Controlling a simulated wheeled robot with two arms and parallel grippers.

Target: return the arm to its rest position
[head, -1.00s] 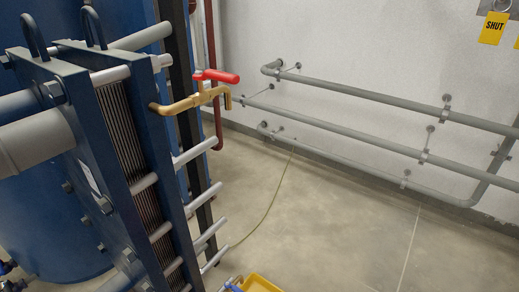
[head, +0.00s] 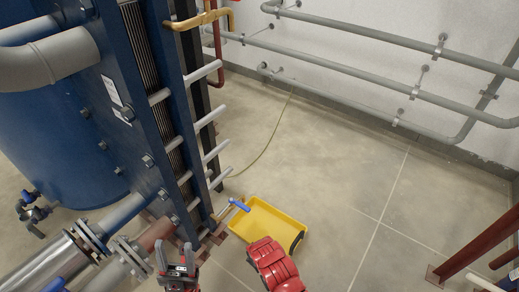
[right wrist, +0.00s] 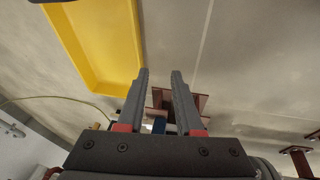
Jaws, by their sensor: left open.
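My left gripper (head: 175,258) shows at the bottom of the head view, in front of the lower pipes of the plate exchanger (head: 140,115). Its jaws are apart and I see nothing held between them. My right gripper (right wrist: 160,72) shows in the right wrist view with its two fingers apart and nothing between them. I cannot make out the right gripper's fingers in the head view.
A yellow tray (head: 270,222) lies on the floor beside the exchanger, by a blue-handled valve (head: 239,205). It also shows in the right wrist view (right wrist: 95,45). Grey wall pipes (head: 350,70) run behind. Red posts (head: 480,247) stand at right. The middle floor is clear.

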